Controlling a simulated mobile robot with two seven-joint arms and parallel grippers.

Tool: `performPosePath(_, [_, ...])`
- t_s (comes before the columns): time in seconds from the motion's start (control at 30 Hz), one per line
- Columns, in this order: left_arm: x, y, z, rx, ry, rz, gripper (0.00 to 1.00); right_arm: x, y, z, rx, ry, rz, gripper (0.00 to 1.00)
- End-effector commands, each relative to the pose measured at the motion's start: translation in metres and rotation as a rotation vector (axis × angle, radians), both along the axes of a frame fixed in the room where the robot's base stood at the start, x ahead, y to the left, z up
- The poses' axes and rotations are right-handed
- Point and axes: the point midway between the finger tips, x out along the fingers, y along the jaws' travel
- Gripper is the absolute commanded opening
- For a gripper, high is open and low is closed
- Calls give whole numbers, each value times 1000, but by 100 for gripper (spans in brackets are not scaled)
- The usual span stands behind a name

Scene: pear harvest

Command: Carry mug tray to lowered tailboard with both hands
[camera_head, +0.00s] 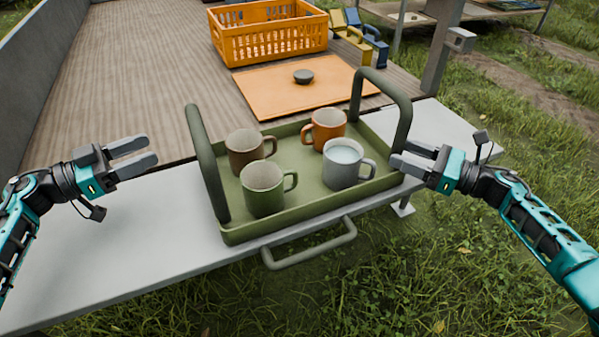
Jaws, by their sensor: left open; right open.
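A green mug tray (312,205) with a tall loop handle at each end rests on the grey lowered tailboard (130,235). Several mugs stand upright in it: a brown mug (246,153), an orange mug (327,129), a green mug (264,192) and a pale grey mug (342,168) with light contents. My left gripper (150,152) is open and empty, left of the tray and apart from its left handle. My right gripper (400,157) is open by the tray's right end, close to the right handle's base; I cannot tell whether it touches.
Behind the tray, an orange mat (290,92) with a dark round object (303,76) lies on the wooden bed. An orange crate (268,45) stands further back, beside yellow and blue items (360,45). A metal handle (310,246) juts out from the tailboard's front edge. Grass lies beyond.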

Motion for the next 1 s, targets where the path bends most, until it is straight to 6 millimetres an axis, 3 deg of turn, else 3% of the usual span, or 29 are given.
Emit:
performPosePath(0.2, [0,0,0,0,0,0,57,-26,-43,-1,-3,3,-2,57])
performPosePath(0.4, [0,0,0,0,0,1,57,-43,-70,-1,-2,1,-1,57])
performPosePath(0.6, [0,0,0,0,0,1,57,-50,-80,0,-1,0,0,57])
performPosePath(1.0, [-1,4,0,0,1,2,57,-50,-80,1,-1,-1,0,57])
